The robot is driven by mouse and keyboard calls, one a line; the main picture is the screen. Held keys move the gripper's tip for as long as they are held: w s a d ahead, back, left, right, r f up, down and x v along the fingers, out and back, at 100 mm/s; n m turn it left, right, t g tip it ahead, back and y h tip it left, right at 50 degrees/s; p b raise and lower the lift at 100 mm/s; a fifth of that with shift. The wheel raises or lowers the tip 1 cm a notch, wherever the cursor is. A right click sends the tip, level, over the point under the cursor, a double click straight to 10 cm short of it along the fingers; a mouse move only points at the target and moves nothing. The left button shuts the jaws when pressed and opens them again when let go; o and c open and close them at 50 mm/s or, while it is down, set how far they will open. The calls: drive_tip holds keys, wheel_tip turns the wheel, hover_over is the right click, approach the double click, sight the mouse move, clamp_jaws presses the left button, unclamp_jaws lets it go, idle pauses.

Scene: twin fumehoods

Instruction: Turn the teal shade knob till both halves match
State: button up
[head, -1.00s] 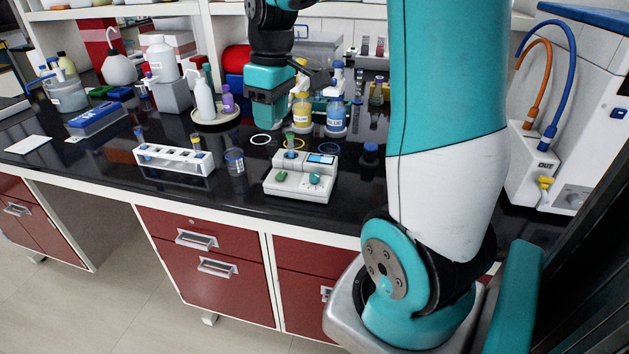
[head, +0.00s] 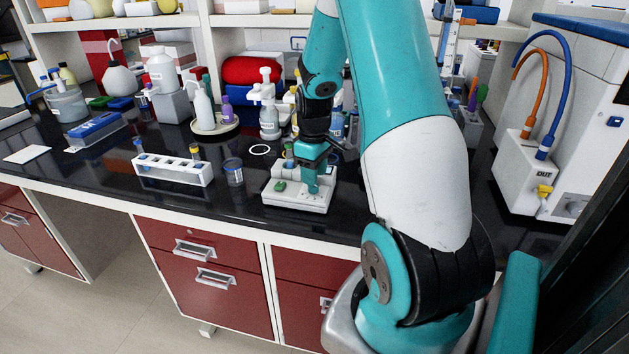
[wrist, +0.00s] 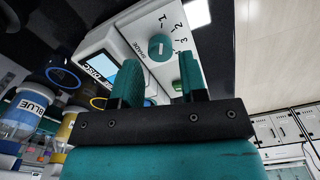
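The white comparator box (head: 300,203) stands on the black bench, with a green button (head: 280,187) on its front. My gripper (head: 313,192) is low over the box's right part and hides the knob in the head view. In the wrist view the teal shade knob (wrist: 160,47) shows on the white panel, beside the printed numbers 1, 2 and 3. My gripper's two fingers (wrist: 158,66) are apart, and the knob appears in the gap between them, just past the tips. The blue and white display (wrist: 100,70) is partly hidden by the left finger; its halves are too small to compare.
A white tube rack (head: 173,170) and a blue-lidded jar (head: 233,171) stand left of the box. Bottles stand behind it, including one marked BLUE (wrist: 27,112). A white unit with hoses (head: 520,176) is at the right.

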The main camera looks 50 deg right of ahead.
sight(313, 188)
drive_tip(key=shift+f, duration=1.65)
drive_tip(key=c, duration=0.6)
drive_tip(key=shift+c, duration=0.2)
